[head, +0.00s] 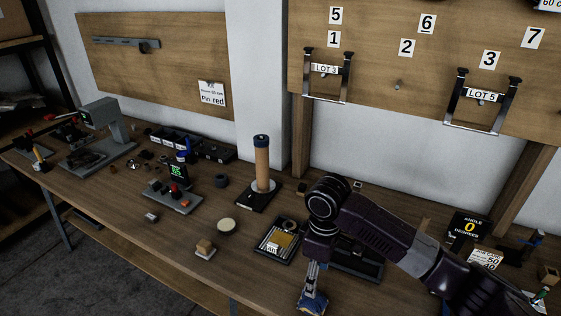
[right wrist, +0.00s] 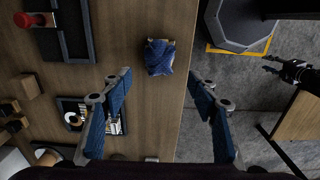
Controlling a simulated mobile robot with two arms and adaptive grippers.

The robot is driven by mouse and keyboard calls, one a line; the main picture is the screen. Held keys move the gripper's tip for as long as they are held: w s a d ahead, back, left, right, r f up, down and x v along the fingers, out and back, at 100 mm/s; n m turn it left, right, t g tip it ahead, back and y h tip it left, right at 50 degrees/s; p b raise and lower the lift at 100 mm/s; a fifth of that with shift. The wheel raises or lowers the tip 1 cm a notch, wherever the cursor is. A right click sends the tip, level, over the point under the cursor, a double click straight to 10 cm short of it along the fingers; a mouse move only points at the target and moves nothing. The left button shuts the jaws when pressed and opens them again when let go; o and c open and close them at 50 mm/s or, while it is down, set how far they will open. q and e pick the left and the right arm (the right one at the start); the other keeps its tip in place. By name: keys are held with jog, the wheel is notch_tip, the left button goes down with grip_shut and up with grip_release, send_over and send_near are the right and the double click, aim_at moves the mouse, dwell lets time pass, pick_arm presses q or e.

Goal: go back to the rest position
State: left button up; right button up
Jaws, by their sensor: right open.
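My right arm comes in from the right in the head view and bends down over the front of the workbench (head: 130,225). My right gripper (head: 312,297) points down near the bench's front edge. In the right wrist view, its two blue-padded fingers (right wrist: 160,100) stand wide apart with nothing between them. A crumpled dark blue thing (right wrist: 159,57) lies on the bench near its edge, beyond the fingertips and apart from them. My left gripper does not show in the head view.
A wooden post on a black base (head: 262,168), a small wood block (head: 205,249) and a round disc (head: 226,226) stand nearby.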

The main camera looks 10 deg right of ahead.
jog(key=s+a+f+m+t+y, duration=0.1)
jog(key=s+a+f+y, duration=0.1)
jog(key=s+a+f, duration=0.3)
jog(key=s+a+f+m+t+y, duration=0.1)
jog(key=s+a+f+m, duration=0.15)
jog(key=s, duration=0.35)
jog(key=s+d+m+t+h, duration=0.25)
jog(key=s+d+m, duration=0.35)
jog(key=s+d, duration=0.7)
notch_tip(320, 180, down, 30)
jog(key=s+g+b, duration=0.2)
jog(key=s+d+f+g, duration=0.1)
jog(key=s+d+f, duration=0.1)
jog(key=s+f, duration=1.3)
jog(key=shift+s+d+f+n+b, duration=0.35)
jog(key=shift+s+d+b, duration=0.05)
jog(key=shift+s, duration=0.4)
jog(key=shift+g+h, duration=0.25)
